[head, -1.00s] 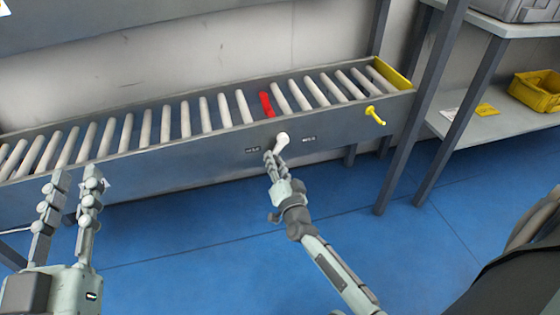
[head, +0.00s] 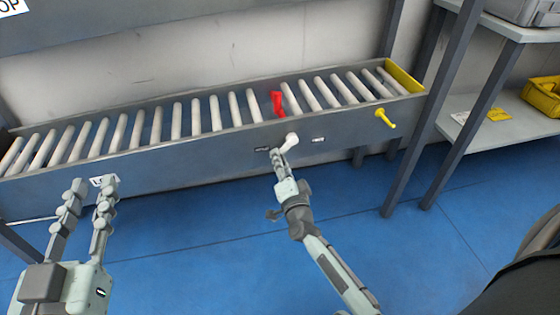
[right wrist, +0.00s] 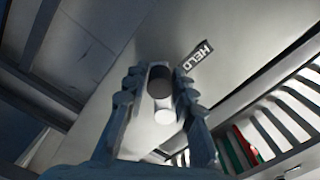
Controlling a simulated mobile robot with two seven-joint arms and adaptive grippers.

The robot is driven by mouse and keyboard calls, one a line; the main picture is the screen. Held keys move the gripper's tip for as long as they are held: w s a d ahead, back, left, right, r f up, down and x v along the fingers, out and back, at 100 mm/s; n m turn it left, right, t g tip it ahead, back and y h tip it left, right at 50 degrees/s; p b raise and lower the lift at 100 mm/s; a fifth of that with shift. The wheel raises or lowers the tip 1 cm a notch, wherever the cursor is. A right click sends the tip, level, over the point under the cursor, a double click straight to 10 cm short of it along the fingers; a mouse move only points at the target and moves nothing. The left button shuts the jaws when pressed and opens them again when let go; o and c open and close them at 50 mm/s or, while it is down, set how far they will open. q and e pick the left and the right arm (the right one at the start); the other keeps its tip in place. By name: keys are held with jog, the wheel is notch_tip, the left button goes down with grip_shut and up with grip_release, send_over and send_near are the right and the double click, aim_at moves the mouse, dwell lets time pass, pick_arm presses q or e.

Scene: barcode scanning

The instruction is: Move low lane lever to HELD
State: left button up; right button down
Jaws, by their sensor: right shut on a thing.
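The low lane lever has a white knob (head: 292,139) and sits on the front side rail of the roller lane, between two small labels. The label left of it (head: 262,149) reads HELD in the right wrist view (right wrist: 199,57). My right gripper (head: 281,153) is shut on the lever; in the right wrist view the lever's dark and white end (right wrist: 164,114) lies between the fingers. A red stop piece (head: 278,103) stands up among the rollers. My left gripper (head: 91,184) is open and empty, in front of the lane at the left.
The roller lane (head: 200,145) runs across the view. A yellow handle (head: 384,118) sticks out from its right end. A shelf rack (head: 520,120) with a yellow bin (head: 545,96) stands at the right. The blue floor (head: 200,240) in front is clear.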

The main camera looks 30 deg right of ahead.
jog(key=c, duration=1.3)
grip_release()
jog(key=shift+s+d, duration=0.1)
jog(key=shift+d, duration=0.1)
jog(key=shift+a, duration=0.1)
jog(key=v, duration=0.7)
jog(key=shift+s, duration=0.25)
